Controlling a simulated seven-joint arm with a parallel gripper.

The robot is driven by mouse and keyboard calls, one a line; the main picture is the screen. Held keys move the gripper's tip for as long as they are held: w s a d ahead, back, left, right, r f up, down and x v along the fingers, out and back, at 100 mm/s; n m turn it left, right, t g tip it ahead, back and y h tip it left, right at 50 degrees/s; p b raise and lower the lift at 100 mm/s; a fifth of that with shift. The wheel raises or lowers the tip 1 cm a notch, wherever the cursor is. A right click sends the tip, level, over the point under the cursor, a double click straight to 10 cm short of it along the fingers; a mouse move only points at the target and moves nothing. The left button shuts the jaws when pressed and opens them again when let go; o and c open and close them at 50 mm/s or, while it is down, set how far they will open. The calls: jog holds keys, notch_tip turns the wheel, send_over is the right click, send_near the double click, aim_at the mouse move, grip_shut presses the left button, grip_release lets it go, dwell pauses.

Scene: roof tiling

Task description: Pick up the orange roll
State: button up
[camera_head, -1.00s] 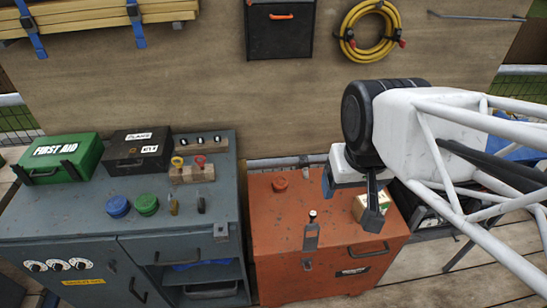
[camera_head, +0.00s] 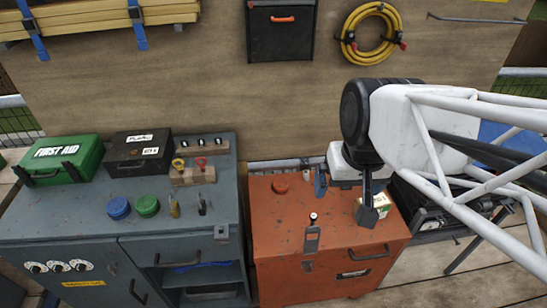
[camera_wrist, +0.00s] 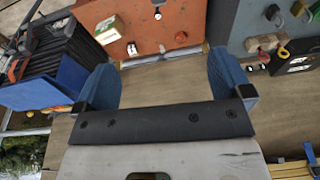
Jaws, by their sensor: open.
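The orange roll (camera_head: 280,187) lies flat on the top of the orange chest (camera_head: 275,225), near its back left. It also shows in the wrist view (camera_wrist: 181,37), small and beyond the fingers. My gripper (camera_head: 345,198) is above the right part of the chest, to the right of the roll and apart from it. In the wrist view, its two blue fingers (camera_wrist: 162,65) are wide apart with nothing between them.
A small cream and green box (camera_head: 383,207) sits on the chest's right side, partly behind my gripper. A small white-capped item (camera_head: 313,217) stands near the chest's front. A grey cabinet (camera_head: 70,223) with tools is at left, and a wooden board (camera_head: 200,85) rises behind.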

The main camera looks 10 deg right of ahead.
jog(key=w+a+f+m+g+y, duration=0.1)
jog(key=w+f+m+y, duration=0.25)
jog(key=w+f, duration=0.4)
jog(key=w+a+f+m+g+y, duration=0.15)
jog(key=w+f+m, duration=0.25)
jog(key=w, duration=0.6)
jog(key=w+a+f+m+y, duration=0.1)
jog(key=w+f+m+y, duration=0.25)
jog(key=w+f, duration=0.35)
jog(key=m+t+y, duration=0.4)
jog(key=m+t, duration=0.2)
jog(key=m, duration=0.5)
send_near(284, 184)
jog(key=x, duration=0.3)
jog(key=shift+w+a+r, duration=0.1)
jog(key=shift+w+r, duration=0.05)
jog(key=shift+a+g+h, duration=0.15)
jog(key=shift+g+h, duration=0.1)
jog(key=shift+x, duration=1.15)
jog(key=shift+x, duration=2.65)
